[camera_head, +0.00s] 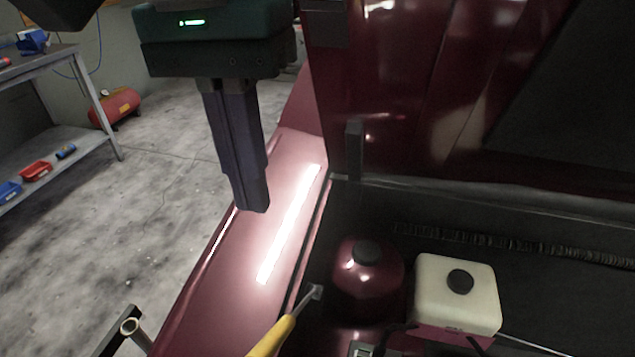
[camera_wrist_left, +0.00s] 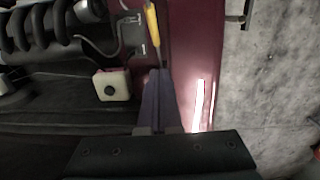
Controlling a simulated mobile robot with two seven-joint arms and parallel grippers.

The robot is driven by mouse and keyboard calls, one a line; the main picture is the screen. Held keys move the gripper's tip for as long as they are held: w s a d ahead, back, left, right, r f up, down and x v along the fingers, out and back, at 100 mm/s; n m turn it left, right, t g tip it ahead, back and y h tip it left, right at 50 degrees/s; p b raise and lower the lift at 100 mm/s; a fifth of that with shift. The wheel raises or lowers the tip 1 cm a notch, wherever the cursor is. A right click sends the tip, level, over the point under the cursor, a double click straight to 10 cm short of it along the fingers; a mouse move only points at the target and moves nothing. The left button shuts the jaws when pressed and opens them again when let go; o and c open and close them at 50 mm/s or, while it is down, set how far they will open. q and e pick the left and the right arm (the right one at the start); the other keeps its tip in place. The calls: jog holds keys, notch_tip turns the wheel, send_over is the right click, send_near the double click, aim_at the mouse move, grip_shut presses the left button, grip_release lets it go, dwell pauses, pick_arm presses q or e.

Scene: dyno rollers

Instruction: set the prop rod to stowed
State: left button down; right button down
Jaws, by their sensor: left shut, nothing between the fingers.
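A rod with a yellow grip (camera_head: 272,337) and a short grey metal end lies low along the inner edge of the engine bay; I take it for the prop rod. The yellow part also shows in the left wrist view (camera_wrist_left: 153,24). Its lower part is cut off by the head view's bottom edge. My left gripper (camera_head: 253,208) points down over the red fender, fingers together and empty, apart from the rod and farther back. Its fingertips show in the wrist view (camera_wrist_left: 159,73). The dark red hood (camera_head: 400,90) stands raised. My right gripper is out of view.
A red round-topped container (camera_head: 368,285) and a white reservoir (camera_head: 440,285), both with black caps, sit in the bay. The fender (camera_head: 225,275) is bare.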

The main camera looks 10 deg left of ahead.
pick_arm(q)
send_over(273, 329)
jog(key=w, duration=0.3)
notch_tip(273, 329, down, 10)
jog(key=shift+s+a+f+p, duration=0.15)
jog(key=shift+s+f+p, duration=0.15)
jog(key=shift+s, duration=0.25)
jog(key=shift+s+a+f+p, duration=0.1)
jog(key=shift+s+f+p, duration=0.1)
jog(key=shift+s+f, duration=0.25)
jog(key=shift+s+d+f, duration=0.1)
jog(key=shift+s+f, duration=0.3)
jog(key=shift+s, duration=0.05)
jog(key=shift+f, duration=0.1)
